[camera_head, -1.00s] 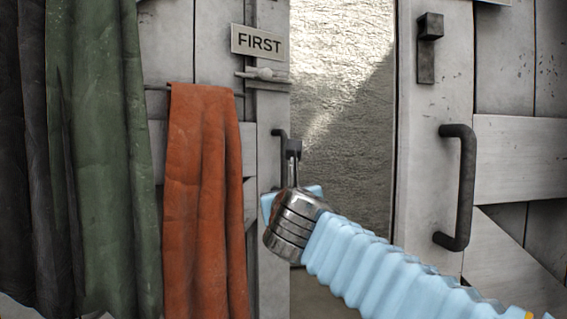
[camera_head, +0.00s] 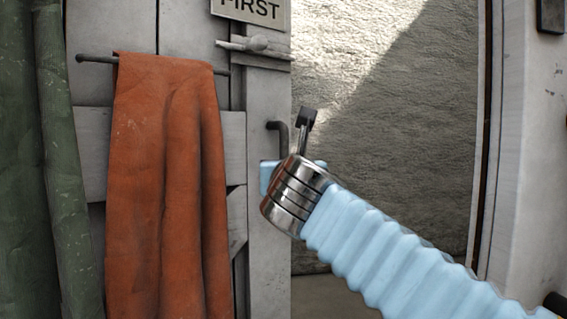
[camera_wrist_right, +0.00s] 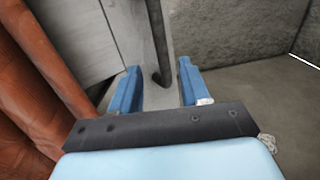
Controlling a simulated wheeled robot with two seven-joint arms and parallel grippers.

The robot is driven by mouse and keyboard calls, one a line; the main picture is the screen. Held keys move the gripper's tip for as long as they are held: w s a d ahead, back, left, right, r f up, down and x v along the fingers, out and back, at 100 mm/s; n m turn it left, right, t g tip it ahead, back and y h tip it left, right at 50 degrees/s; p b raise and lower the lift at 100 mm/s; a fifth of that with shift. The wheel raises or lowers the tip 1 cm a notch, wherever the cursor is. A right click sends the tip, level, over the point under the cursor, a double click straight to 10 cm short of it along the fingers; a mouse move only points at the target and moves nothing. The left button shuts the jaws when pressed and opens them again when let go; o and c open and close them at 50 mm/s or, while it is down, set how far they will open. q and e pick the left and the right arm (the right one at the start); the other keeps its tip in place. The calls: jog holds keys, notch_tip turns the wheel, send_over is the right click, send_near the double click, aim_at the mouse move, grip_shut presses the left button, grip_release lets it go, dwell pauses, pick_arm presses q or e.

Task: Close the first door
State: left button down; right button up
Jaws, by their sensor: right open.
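The first door (camera_head: 268,235) is a grey wooden door at the left of the head view, under a cut-off FIRST sign (camera_head: 250,10). A bright opening lies beside its right edge. Its dark bar handle (camera_head: 283,132) is partly hidden behind my right gripper (camera_head: 293,165). In the right wrist view my right gripper (camera_wrist_right: 159,82) is open, with its blue fingers on either side of the lower end of the handle (camera_wrist_right: 157,40). I cannot tell whether they touch it. My left gripper is not in view.
An orange cloth (camera_head: 165,190) hangs from a rail on the door, left of the handle. A green cloth (camera_head: 60,180) hangs farther left. A latch bolt (camera_head: 255,46) sits below the sign. Another pale door (camera_head: 525,150) stands at the right. Rough plaster wall (camera_head: 390,130) shows through the opening.

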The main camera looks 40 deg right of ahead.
jog(key=x, duration=1.2)
jog(key=shift+f+p, duration=0.1)
jog(key=shift+p, duration=0.3)
grip_shut()
